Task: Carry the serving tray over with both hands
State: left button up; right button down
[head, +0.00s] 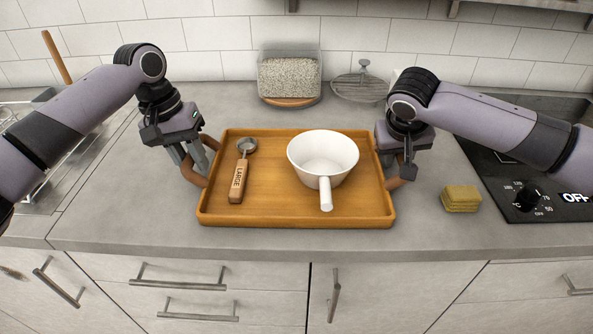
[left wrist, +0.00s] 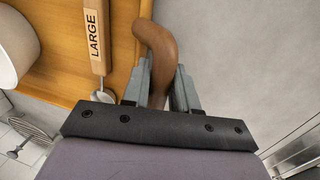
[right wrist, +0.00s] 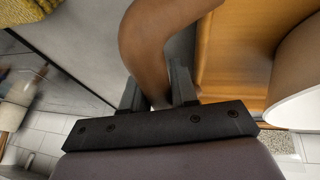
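The brown wooden serving tray (head: 270,205) appears to rest flat on the grey counter. A large-labelled scoop (head: 238,180) lies on its left half, and a white pan (head: 322,158) stands right of it, its handle toward me. My left gripper (head: 190,165) has its fingers closely on both sides of the left tray handle (left wrist: 158,50) and looks shut on it. My right gripper (head: 398,168) likewise looks shut on the right tray handle (right wrist: 150,45). The fingertips are partly hidden behind the handles in the wrist views.
A yellow sponge (head: 461,198) lies right of the tray, near the hob (head: 530,190) with its knob. A container of grains (head: 289,78) and a round metal lid (head: 360,86) stand behind. A sink (head: 50,170) is at left. A narrow counter strip is clear in front.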

pick_arm(q)
grip_shut()
pick_arm(e)
jog(key=shift+r, duration=0.1)
pick_arm(q)
jog(key=shift+r, duration=0.1)
